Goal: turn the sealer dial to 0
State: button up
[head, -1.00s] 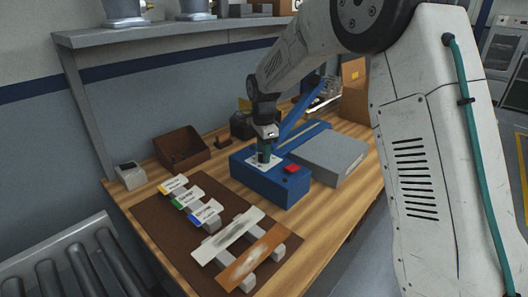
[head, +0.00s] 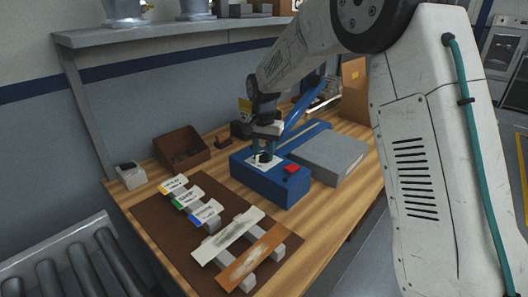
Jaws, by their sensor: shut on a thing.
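The blue sealer (head: 262,183) stands on the wooden bench with a long blue arm (head: 303,108) raised behind it. A white dial plate (head: 254,163) lies on its top and a red button (head: 291,168) sits to the right. My gripper (head: 264,156) points down over the plate and is shut on the small dark dial (head: 265,158). The fingers stand on either side of the dial and partly cover it. The plate's markings and the dial's pointer are too small to read.
A grey box (head: 330,155) stands close right of the sealer. A brown mat (head: 160,225) at the front left holds several labelled pieces and two strips (head: 228,235). A brown bin (head: 181,152) and a small white device (head: 130,175) stand near the wall.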

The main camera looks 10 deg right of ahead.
aim_at(264, 153)
jog(key=n, duration=0.4)
jog(key=shift+w+r+n, duration=0.1)
jog(key=shift+n, duration=2.2)
jog(key=o, duration=1)
notch_tip(264, 153, up, 8)
jog(key=shift+f, duration=0.1)
